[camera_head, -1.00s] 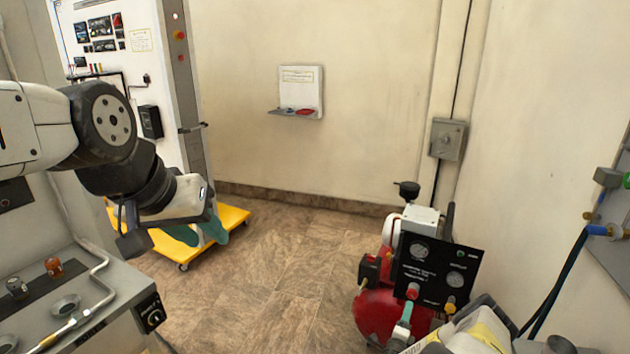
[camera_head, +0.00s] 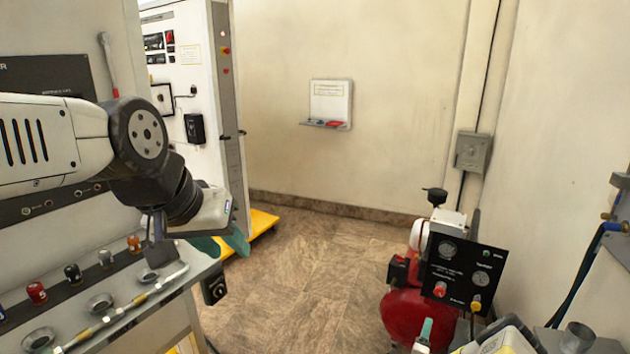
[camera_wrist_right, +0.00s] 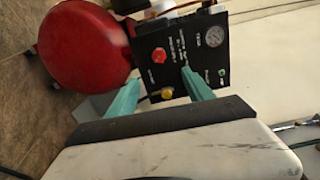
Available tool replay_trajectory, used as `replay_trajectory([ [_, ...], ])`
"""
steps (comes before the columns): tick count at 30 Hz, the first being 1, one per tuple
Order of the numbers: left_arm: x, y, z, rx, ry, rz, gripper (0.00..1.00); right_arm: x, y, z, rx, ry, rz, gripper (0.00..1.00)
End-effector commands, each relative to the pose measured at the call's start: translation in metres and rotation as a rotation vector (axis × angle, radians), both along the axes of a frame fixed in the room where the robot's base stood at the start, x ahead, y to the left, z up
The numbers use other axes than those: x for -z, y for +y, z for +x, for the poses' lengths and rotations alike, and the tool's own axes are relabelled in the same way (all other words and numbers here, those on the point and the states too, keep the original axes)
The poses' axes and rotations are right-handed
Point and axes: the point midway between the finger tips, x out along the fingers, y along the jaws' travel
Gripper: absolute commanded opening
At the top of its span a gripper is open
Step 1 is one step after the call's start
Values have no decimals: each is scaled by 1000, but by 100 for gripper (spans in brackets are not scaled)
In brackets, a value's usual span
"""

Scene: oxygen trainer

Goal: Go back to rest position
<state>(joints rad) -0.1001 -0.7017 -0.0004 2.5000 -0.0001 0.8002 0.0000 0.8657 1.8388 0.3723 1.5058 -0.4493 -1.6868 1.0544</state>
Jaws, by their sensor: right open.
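My left gripper (camera_head: 222,243) hangs at the end of the left arm, its teal fingers apart and empty. In the head view it overlaps the corner of the grey console (camera_head: 130,318); I cannot tell the gap between them. My right gripper (camera_wrist_right: 160,85) is open and empty in the wrist view, its teal fingers spread in front of the black gauge panel (camera_wrist_right: 180,60) of the red compressor (camera_wrist_right: 80,45).
Valves and knobs line the console at left. A white cabinet (camera_head: 190,80) on a yellow base (camera_head: 262,222) stands behind the left arm. A small wall shelf (camera_head: 328,105) and grey switch box (camera_head: 472,152) are on the walls. The middle floor (camera_head: 300,290) is clear.

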Motion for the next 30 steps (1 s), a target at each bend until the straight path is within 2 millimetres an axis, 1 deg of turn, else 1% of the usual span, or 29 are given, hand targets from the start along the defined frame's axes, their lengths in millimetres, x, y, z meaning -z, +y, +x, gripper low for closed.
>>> replay_trajectory([
  [5,0,0,0,0,1,0,36,-14,-1,18,-47,31,-26,60],
  [10,0,0,0,0,2,0,36,-33,-1,41,-106,73,-63,60],
  [14,0,0,0,0,1,0,36,-55,2,64,-169,117,-106,60],
  [17,0,0,0,0,1,0,36,-77,6,84,-227,161,-150,60],
  [20,0,0,0,0,1,0,36,-107,12,107,-299,216,-211,60],
  [23,0,0,0,0,1,0,36,-148,23,130,-386,289,-293,60],
  [24,0,0,0,0,1,0,36,-166,29,138,-423,321,-331,60],
  [26,0,0,0,0,1,0,36,-192,38,147,-474,370,-385,60],
  [27,0,0,0,0,1,0,36,-210,45,151,-506,401,-423,60],
  [29,0,0,0,0,1,0,36,-236,54,155,-552,448,-479,60],
  [30,0,0,0,0,1,0,36,-254,61,156,-581,479,-514,60],
])
